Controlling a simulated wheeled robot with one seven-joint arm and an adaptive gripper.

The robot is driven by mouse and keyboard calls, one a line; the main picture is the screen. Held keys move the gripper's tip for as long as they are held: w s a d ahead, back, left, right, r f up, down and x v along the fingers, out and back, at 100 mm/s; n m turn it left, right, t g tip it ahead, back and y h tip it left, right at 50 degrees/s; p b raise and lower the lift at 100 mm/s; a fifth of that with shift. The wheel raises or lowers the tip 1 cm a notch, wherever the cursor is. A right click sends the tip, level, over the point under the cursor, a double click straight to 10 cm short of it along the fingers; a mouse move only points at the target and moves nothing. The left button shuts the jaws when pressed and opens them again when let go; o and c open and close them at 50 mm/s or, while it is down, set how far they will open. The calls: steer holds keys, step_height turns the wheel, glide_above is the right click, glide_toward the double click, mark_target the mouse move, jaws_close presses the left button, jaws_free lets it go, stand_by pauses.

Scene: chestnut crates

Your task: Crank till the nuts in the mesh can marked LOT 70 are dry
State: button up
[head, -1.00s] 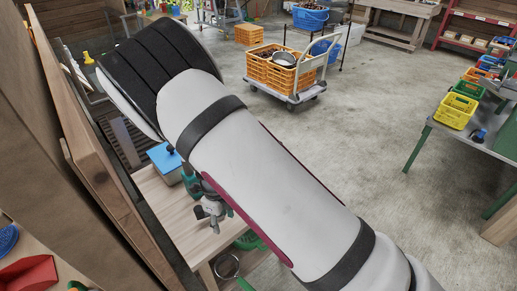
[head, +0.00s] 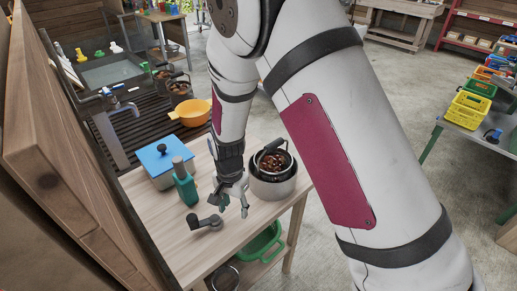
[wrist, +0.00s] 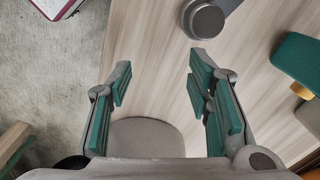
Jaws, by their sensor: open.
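A dark can of brown nuts (head: 274,162) with a raised handle sits in a grey round drum (head: 272,188) on the wooden table. No LOT marking is readable on it. A dark grey crank handle (head: 207,221) stands at the table's front left of the drum. Its round grey knob also shows in the wrist view (wrist: 203,20). My gripper (head: 234,207) points down over the table between the crank and the drum. In the wrist view my gripper (wrist: 162,62) has its green-padded fingers spread apart, nothing between them, with the knob beyond the fingertips.
A blue-lidded box (head: 165,158) and a green bottle (head: 184,183) stand left of my gripper. Behind are an orange colander (head: 191,112) and more cans of nuts (head: 179,89) on a dark rack. A green basket (head: 262,243) sits under the table. Bare table lies around the crank.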

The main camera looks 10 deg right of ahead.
steer(key=w+n+b, duration=0.1)
steer(key=w+n, duration=0.1)
steer(key=n, duration=0.1)
steer(key=shift+a+f+b, duration=0.2)
steer(key=shift+a+b, duration=0.05)
steer(key=shift+b, duration=0.15)
steer(key=shift+w+a+n+b, duration=0.2)
steer(key=shift+w+n+b, duration=0.25)
steer(key=shift+n, duration=0.45)
steer(key=shift+r, duration=0.75)
step_height(320, 180, up, 12)
steer(key=s+d+r+t, duration=0.1)
steer(key=s+d+r, duration=0.4)
steer(key=d+r, duration=0.3)
steer(key=shift+r+n+p, duration=0.3)
steer(key=shift+r+n, duration=0.1)
steer(key=shift+r, duration=0.7)
